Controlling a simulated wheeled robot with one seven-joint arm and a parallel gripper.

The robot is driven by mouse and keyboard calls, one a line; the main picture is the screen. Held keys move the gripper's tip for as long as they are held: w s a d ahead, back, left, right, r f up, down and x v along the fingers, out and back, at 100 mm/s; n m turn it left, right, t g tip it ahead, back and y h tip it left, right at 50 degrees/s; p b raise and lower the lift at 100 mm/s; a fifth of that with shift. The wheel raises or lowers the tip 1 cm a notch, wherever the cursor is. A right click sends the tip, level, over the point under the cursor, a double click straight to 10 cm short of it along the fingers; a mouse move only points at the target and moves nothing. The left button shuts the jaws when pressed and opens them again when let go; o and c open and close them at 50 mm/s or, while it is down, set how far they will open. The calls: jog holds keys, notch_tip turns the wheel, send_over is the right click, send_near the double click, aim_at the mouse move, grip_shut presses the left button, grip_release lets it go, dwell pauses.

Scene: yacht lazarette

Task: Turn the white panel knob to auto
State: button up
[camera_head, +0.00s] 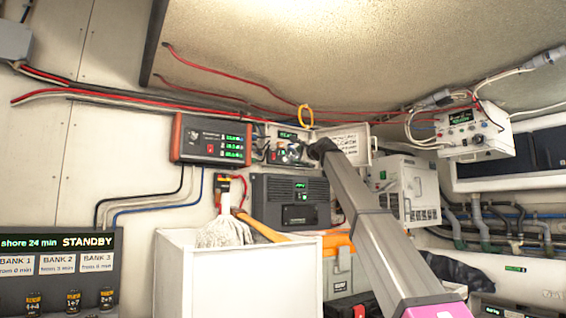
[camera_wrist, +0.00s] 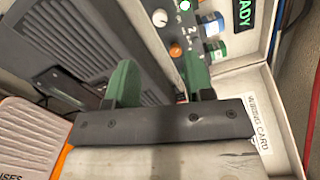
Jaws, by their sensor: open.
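A small open panel box with a dark face and a lit display (camera_head: 287,135) is on the back wall in the head view. In the wrist view its face carries a small round white knob (camera_wrist: 160,17), above an orange knob (camera_wrist: 175,49). Which mark the white knob points at is too small to tell. My gripper (camera_head: 314,150) is at the right side of the panel in the head view, its fingers hard to make out there. In the wrist view my gripper (camera_wrist: 160,82) has its two green fingers apart and nothing between them. The white knob lies beyond the fingertips, apart from them.
Blue and green-banded parts (camera_wrist: 211,24) sit beside the knobs. The box's white rim carries a wiring card (camera_wrist: 261,122). An open white lid (camera_head: 352,142), a dark grey unit (camera_head: 290,198) and a red-edged meter box (camera_head: 211,139) surround the panel. A yellow loop (camera_head: 305,115) hangs above.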

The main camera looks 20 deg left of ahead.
aim_at(285, 160)
jog(key=x, duration=1)
jog(key=shift+w+a, duration=0.15)
jog(key=shift+w, duration=0.1)
grip_shut()
